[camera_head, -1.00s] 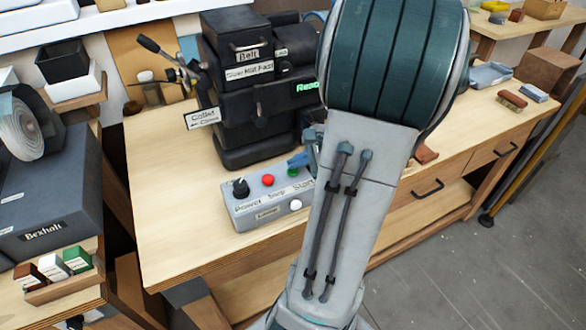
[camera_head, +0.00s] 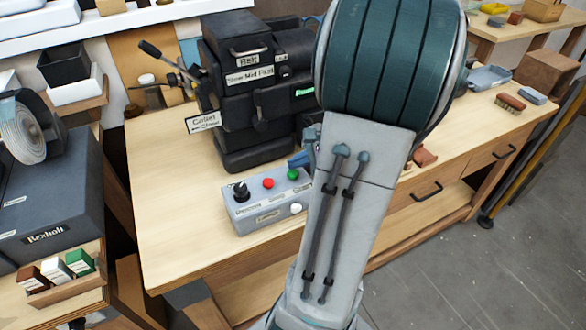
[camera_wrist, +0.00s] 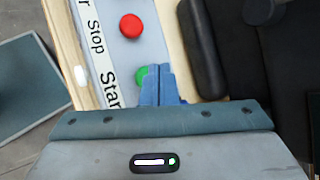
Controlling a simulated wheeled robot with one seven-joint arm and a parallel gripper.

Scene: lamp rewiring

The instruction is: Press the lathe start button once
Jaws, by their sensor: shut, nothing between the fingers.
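The lathe (camera_head: 255,95) is a black machine on the wooden bench. Its grey control box (camera_head: 262,212) stands in front of it, with a black knob, a red button (camera_head: 268,183) and a green button (camera_head: 293,175). In the wrist view the green button (camera_wrist: 139,77) lies beside the "Start" label, partly hidden by my fingers. The red button (camera_wrist: 131,26) is by "Stop". My gripper (camera_head: 299,160) is shut and empty, its blue fingertips just behind and above the green button in the head view. The fingertips also show in the wrist view (camera_wrist: 160,86). I cannot tell whether they touch the button.
A white button (camera_head: 295,208) is on the box's front face. My arm hides part of the bench (camera_head: 175,235) right of the box. A brush (camera_head: 511,102) and a blue-grey tray (camera_head: 490,77) lie at the right. The bench left of the box is clear.

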